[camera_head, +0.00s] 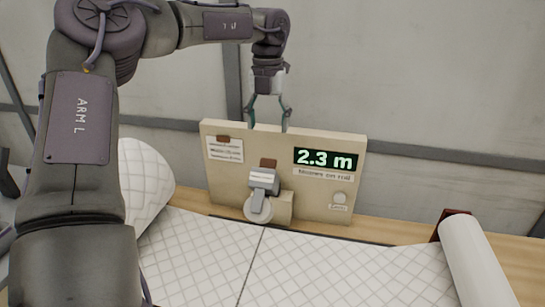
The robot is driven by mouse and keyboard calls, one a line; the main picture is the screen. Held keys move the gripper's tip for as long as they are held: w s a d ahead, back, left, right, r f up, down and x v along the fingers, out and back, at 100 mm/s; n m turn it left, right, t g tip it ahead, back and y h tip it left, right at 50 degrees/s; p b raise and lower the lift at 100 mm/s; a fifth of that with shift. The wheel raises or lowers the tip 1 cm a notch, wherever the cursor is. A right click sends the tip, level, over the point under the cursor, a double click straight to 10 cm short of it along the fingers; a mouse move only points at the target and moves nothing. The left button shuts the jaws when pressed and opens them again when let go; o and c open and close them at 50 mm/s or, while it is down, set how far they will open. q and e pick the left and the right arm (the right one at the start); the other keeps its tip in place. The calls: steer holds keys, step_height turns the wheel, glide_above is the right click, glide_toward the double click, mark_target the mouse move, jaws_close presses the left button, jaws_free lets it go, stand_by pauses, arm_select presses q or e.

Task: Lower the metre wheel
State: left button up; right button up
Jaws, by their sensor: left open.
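The metre wheel (257,208) is a small pale wheel on a grey lever arm (264,181), mounted at the front of an upright beige panel (233,180). Its lower edge is close to the back edge of the quilted white wadding (205,255); I cannot tell whether they touch. My left gripper (268,129) points down above the panel's top edge, with its two fingers apart and nothing between them. It is above the wheel in the picture and apart from it. My right gripper is not in view.
A thick wadding roll (145,180) stands at the left, partly behind my left arm. A narrower white roll (475,262) lies at the right.

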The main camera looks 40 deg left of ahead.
mark_target(268, 159)
arm_select(q)
step_height(268, 159, down, 10)
steer(key=shift+w+r+p, duration=0.1)
steer(key=shift+r+p, duration=0.05)
steer(key=shift+p, duration=0.7)
steer(key=shift+f, duration=0.5)
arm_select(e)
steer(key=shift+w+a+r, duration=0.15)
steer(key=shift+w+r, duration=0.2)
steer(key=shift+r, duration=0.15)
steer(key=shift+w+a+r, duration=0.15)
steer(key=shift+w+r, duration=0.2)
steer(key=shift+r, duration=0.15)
arm_select(q)
steer(key=c, duration=1.2)
steer(key=shift+a, duration=0.1)
jaws_close()
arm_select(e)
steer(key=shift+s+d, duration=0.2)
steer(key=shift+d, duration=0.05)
